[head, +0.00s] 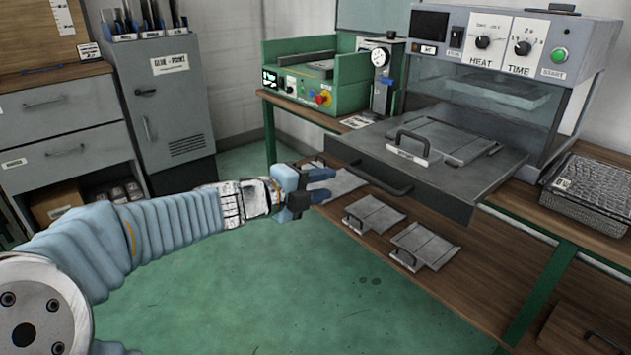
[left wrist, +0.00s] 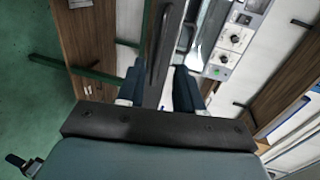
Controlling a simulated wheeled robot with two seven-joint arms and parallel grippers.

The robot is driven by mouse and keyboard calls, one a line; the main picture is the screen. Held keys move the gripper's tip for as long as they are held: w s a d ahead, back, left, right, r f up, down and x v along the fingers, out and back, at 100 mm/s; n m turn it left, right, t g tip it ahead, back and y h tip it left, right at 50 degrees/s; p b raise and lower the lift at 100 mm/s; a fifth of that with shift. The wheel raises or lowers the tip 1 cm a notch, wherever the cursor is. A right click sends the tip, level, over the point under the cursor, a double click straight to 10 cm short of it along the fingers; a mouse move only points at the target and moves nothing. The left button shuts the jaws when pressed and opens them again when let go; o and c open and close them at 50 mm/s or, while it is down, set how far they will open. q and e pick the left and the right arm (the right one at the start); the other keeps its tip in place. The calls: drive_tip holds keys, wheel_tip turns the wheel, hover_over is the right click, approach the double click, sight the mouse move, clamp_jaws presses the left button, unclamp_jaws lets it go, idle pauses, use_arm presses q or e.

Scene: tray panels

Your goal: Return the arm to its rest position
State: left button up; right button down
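My left gripper (head: 326,184) is at the end of the arm that comes in from the left, in front of the workbench and left of the pulled-out drawer. Its dark blue fingers are apart. They also show spread in the left wrist view (left wrist: 158,92), with a grey drawer edge and dark handle seen beyond the gap; nothing appears gripped.
The oven's grey drawer (head: 460,190) is pulled out, with a handled tray panel (head: 440,140) on it. More panels (head: 425,245) lie on the lower shelf. A wire basket (head: 598,190) stands at right. Green floor (head: 300,290) is open below my arm.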

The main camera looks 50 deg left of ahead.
use_arm(q)
drive_tip(key=shift+v, duration=0.75)
drive_tip(key=shift+f, duration=0.1)
drive_tip(key=w+d+f+n+g+h, duration=0.15)
drive_tip(key=w+d+f+n, duration=0.25)
drive_tip(key=f, duration=0.5)
drive_tip(key=w+d+f+n+g, duration=0.2)
drive_tip(key=w+d+f+n, duration=0.25)
drive_tip(key=f, duration=0.45)
drive_tip(key=w+d+f+n+g+h, duration=0.1)
drive_tip(key=w+d+f+n+g, duration=0.15)
drive_tip(key=d+f, duration=0.45)
drive_tip(key=s+d+f+n+g, duration=0.25)
drive_tip(key=d+f, duration=0.25)
drive_tip(key=f, duration=0.4)
drive_tip(key=s+d+f+n+g, duration=0.2)
drive_tip(key=s+d+f+n, duration=0.25)
drive_tip(key=f, duration=0.45)
drive_tip(key=s+d+f+n+g, duration=0.2)
drive_tip(key=s+d+f+g, duration=0.2)
drive_tip(key=s, duration=0.6)
wheel_tip(320, 180, down, 3)
drive_tip(key=d, duration=0.2)
drive_tip(key=shift+s+d+h, duration=0.2)
drive_tip(key=shift+d+h, duration=0.1)
drive_tip(key=shift+h, duration=0.05)
